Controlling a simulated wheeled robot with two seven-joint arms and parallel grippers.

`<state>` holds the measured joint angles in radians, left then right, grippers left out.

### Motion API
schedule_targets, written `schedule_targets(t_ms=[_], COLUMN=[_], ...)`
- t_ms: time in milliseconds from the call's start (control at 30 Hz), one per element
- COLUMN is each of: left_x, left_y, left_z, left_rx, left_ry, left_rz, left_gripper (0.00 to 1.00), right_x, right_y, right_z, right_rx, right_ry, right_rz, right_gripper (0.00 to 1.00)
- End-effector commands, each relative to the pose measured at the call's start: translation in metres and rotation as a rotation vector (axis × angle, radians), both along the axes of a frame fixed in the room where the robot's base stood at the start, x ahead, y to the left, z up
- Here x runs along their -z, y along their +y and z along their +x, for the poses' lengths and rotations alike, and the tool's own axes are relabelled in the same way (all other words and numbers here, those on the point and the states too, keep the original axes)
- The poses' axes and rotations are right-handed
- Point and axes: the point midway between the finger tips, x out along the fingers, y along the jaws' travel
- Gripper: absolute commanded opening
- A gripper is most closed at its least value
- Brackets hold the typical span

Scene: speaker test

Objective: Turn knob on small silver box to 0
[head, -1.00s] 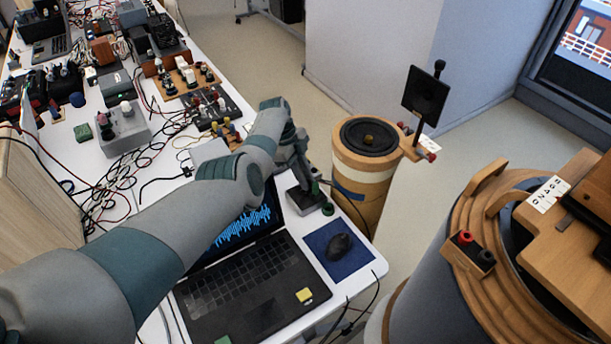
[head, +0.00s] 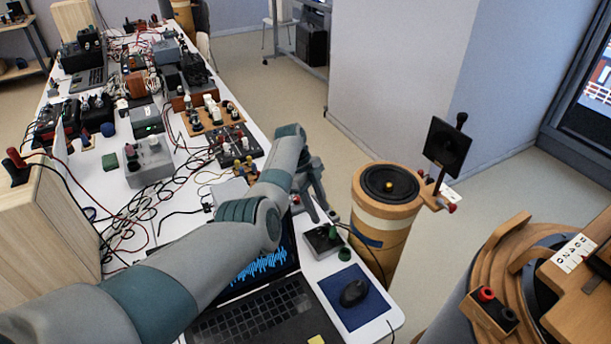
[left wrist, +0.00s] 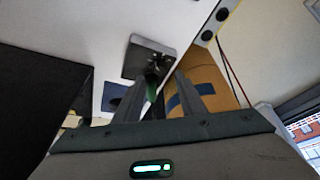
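A small silver-grey box (head: 322,243) with a dark top and a green knob lies at the table's right edge, between the laptop and the mouse mat. My left gripper (head: 319,209) is above and behind it in the head view, fingers pointing down, apart and empty. The left wrist view shows the box (left wrist: 149,58) beyond the two spread fingers (left wrist: 174,95), with a green part seen between them. No contact shows. The knob's pointer and scale are too small to read. My right gripper is in neither view.
An open laptop (head: 262,308) lies under my left forearm. A mouse (head: 354,293) rests on a blue mat (head: 340,312). A wooden speaker cylinder (head: 378,228) stands just beyond the table's right edge. Wires and several devices crowd the far table.

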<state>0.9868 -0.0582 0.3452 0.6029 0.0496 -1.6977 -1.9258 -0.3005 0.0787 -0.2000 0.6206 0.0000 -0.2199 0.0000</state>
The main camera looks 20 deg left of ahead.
Motion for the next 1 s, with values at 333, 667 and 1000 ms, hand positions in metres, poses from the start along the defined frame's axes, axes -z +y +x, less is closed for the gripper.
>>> schedule_targets(t_ms=[333, 667, 1000], left_x=[-0.065, -0.106, -0.113], left_y=[0.028, 0.044, 0.046], left_z=[0.007, 0.01, 0.01], left_rx=[-0.001, -0.001, -0.001], left_ry=[-0.003, 0.0, 0.001], left_rz=[0.002, 0.0, 0.0], left_gripper=[0.37, 0.37, 0.37], right_x=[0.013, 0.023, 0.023], right_y=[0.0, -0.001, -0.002], right_z=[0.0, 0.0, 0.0], right_rx=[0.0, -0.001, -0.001], right_ry=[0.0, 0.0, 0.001], right_rz=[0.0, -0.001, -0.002], right_gripper=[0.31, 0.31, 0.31])
